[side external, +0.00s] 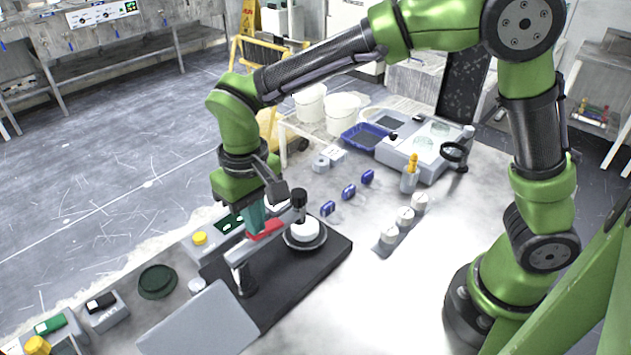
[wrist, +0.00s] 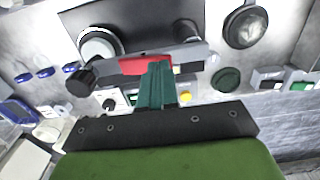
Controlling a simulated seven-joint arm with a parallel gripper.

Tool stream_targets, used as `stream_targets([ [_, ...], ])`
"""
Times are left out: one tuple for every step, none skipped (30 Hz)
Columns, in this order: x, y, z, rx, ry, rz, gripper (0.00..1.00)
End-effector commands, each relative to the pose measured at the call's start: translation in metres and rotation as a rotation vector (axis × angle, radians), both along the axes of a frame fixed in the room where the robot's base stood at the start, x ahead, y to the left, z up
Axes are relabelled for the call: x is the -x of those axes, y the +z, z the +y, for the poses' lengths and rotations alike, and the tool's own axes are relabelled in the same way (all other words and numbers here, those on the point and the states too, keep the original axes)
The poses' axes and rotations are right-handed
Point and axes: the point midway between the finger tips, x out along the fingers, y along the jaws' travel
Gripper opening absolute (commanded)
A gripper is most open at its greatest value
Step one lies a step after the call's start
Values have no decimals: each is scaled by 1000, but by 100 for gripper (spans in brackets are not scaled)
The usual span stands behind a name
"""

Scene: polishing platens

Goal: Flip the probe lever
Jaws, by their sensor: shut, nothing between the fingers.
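The probe lever is a grey arm (side external: 247,253) with a red section (side external: 264,229) and a black cylindrical probe (side external: 299,206) at its end. It stands on a black base plate (side external: 272,308), and the probe end is over or beside a round platen with a white disc (side external: 305,231). My gripper (side external: 256,226) is shut and empty, its teal fingers pointing down at the red section. In the wrist view the fingertips (wrist: 158,62) overlap the lever's red section (wrist: 132,65); whether they touch is unclear. The black probe (wrist: 82,82) shows at left there.
Blue-capped small items (side external: 348,191) lie right of the base plate. White pots (side external: 405,216) and a bottle (side external: 409,174) stand farther right. A grey panel (side external: 200,322) is in front. A dark green disc (side external: 157,281) lies at left.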

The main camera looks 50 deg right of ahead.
Motion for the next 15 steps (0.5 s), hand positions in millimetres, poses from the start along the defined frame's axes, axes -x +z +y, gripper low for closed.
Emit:
stream_targets([
  [0,-1,0,1,0,1,0],
  [0,-2,0,1,0,1,0],
  [0,-2,0,1,0,1,0],
  [0,-3,0,1,0,2,0],
  [0,-3,0,1,0,2,0],
  [0,-4,0,1,0,2,0],
  [0,-5,0,2,0,2,0],
  [0,-5,-1,2,0,2,0],
  [0,-6,-1,2,0,2,0],
  [0,-6,-1,2,0,2,0],
  [0,-7,-1,2,0,2,0],
  [0,-7,-1,1,0,2,0],
  [0,-8,-1,1,0,1,0],
  [0,-7,0,1,0,1,0],
  [0,-7,0,1,0,1,0],
])
